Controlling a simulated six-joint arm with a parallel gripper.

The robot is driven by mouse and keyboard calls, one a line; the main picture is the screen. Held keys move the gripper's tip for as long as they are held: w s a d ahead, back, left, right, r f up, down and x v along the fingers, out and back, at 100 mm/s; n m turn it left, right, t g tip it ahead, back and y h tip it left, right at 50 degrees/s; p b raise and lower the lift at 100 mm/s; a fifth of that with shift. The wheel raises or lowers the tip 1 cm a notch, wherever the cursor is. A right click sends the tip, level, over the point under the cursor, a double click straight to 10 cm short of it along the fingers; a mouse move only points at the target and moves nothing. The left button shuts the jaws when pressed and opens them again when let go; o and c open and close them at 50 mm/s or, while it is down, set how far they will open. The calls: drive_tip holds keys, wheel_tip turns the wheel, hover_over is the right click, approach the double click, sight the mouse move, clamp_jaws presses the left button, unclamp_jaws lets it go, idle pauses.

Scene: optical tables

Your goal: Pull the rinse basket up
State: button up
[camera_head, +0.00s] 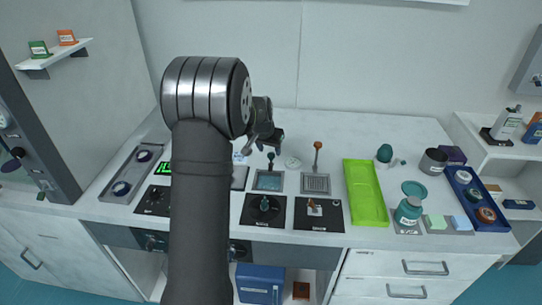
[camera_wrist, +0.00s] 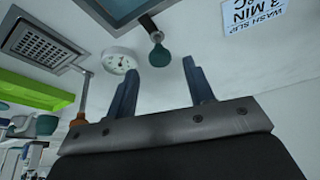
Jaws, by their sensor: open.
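My gripper (camera_head: 268,140) is open and empty above the back of the counter. A teal knob on a stem (camera_head: 270,157) stands at a square water-filled basin (camera_head: 268,181). In the wrist view the teal knob (camera_wrist: 159,54) shows between and beyond my open fingertips (camera_wrist: 161,70), apart from them. Beside the basin is a square grated plate (camera_head: 316,184) with a tall orange-topped handle (camera_head: 318,147). Both also show in the wrist view, the grate (camera_wrist: 45,45) and the handle (camera_wrist: 80,113). No label marks which is the rinse basket, and the basket body cannot be made out.
A round dial (camera_head: 292,162) lies behind the basin. A bright green tray (camera_head: 365,192) is to the right, with a teal jar (camera_head: 408,211) and a blue tray (camera_head: 478,219) beyond. Black control plates (camera_head: 263,211) line the front edge. A wash-slip label (camera_wrist: 254,14) lies nearby.

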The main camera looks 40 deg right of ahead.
sight(271, 154)
drive_tip(key=shift+x, duration=2.6)
